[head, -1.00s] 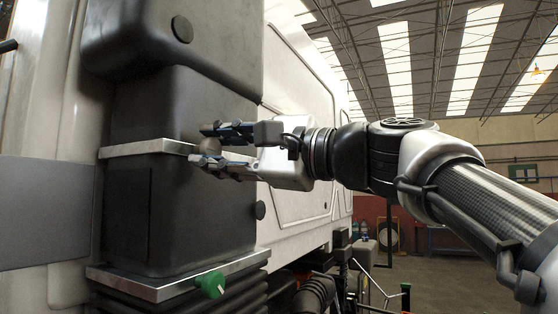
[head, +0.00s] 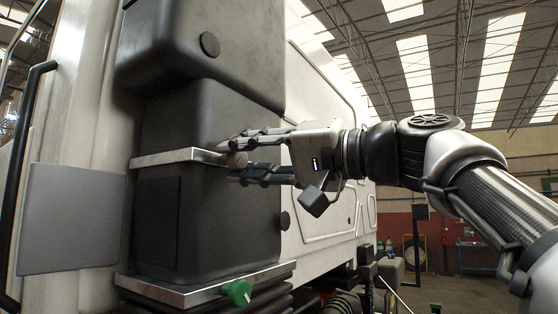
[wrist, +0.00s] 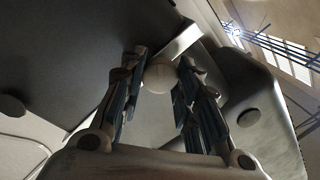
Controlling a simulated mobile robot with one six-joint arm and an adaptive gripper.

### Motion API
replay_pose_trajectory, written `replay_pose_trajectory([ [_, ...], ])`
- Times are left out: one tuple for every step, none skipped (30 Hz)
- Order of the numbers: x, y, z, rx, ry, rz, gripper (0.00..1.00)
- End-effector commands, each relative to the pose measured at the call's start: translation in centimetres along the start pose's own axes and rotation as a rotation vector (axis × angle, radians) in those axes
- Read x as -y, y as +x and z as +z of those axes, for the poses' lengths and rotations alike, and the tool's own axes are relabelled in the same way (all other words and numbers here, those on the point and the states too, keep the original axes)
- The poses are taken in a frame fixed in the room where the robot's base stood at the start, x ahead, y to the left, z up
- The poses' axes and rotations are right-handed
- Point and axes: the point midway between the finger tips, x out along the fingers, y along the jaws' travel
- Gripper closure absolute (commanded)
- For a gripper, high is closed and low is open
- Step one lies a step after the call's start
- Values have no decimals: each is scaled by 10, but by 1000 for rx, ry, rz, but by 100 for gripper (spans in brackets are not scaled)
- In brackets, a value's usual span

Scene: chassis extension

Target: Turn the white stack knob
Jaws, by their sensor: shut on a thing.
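The white stack knob (head: 236,159) is a small pale round knob at the right end of the upper metal shelf, on the front of the dark stack (head: 195,120). In the wrist view the knob (wrist: 158,78) sits between the two fingertips, its face partly showing. My gripper (head: 229,161) comes in from the right and is shut on the knob, one finger above it and one below. The fingers also show in the wrist view (wrist: 161,68), one on each side of the knob. The fingers hide part of the knob in the head view.
A green knob (head: 237,292) is on the lower metal shelf (head: 190,292), below my gripper. Black round buttons (head: 210,44) sit on the dark housing. A white panelled body (head: 325,120) stands behind the gripper. Open hall space lies to the right.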

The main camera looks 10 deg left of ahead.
Motion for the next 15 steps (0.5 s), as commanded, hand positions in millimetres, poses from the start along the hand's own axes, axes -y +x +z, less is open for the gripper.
replay_pose_trajectory([
  [0,0,0,4,-45,1,94],
  [0,0,0,8,-73,2,94],
  [0,0,0,12,-111,3,94],
  [0,0,0,14,-139,4,94],
  [0,0,-1,17,-167,5,94],
  [0,0,-1,20,-206,6,94],
  [1,0,-1,23,-235,6,94],
  [1,0,-1,26,-263,7,94],
  [1,0,0,31,-300,7,94],
  [1,0,0,34,-328,8,94],
  [1,0,0,37,-356,9,94],
  [1,0,-1,40,-394,10,94],
  [1,0,-1,43,-423,11,94],
  [1,0,-1,46,-451,12,94],
  [1,0,-1,50,-489,13,94],
])
